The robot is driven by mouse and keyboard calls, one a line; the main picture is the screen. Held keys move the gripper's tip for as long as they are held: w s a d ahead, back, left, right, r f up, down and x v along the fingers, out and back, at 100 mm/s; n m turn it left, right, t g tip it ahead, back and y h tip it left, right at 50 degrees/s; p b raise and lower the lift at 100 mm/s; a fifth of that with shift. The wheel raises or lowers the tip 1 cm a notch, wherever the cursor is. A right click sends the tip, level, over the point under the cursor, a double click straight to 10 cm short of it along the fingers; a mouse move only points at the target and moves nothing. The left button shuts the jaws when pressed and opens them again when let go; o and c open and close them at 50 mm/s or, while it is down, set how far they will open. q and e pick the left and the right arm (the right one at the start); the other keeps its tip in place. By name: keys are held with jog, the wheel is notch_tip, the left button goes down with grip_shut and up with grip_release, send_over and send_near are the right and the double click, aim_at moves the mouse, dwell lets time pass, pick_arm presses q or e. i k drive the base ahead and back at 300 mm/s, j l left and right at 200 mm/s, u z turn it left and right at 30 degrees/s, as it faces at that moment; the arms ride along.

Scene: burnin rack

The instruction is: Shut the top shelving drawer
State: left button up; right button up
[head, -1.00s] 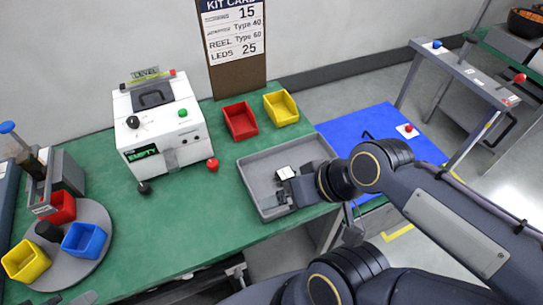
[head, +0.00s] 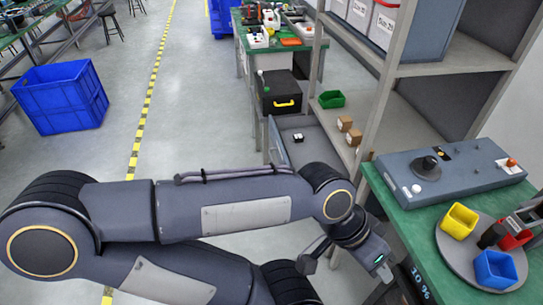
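The shelving unit (head: 387,100) stands right of centre in the head view. A grey drawer (head: 312,152) is pulled out from its lower part toward the left, into the aisle. A small black-and-white item (head: 298,137) lies in the drawer. My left arm crosses in front and hides the drawer's near part. My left gripper (head: 392,280) is at lower right, beside the edge of the green bench and well apart from the drawer. Its fingers are not clear enough to tell open from shut. My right gripper is not in view.
A green bin (head: 331,99) and small brown boxes (head: 350,131) sit on the shelf beside the drawer. A black case (head: 282,93) stands behind it. A grey control box (head: 450,178) and turntable (head: 452,262) are on the right bench. The aisle left is clear up to a blue crate (head: 60,98).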

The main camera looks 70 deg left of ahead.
aim_at(317, 146)
jog(key=j+u, duration=0.1)
jog(key=u, duration=2.15)
jog(key=i+j, duration=0.2)
jog(key=i, duration=0.25)
jog(key=i+j, duration=0.15)
jog(key=i, duration=0.3)
jog(key=i+j+z, duration=0.1)
jog(key=i, duration=0.35)
jog(key=j, duration=0.1)
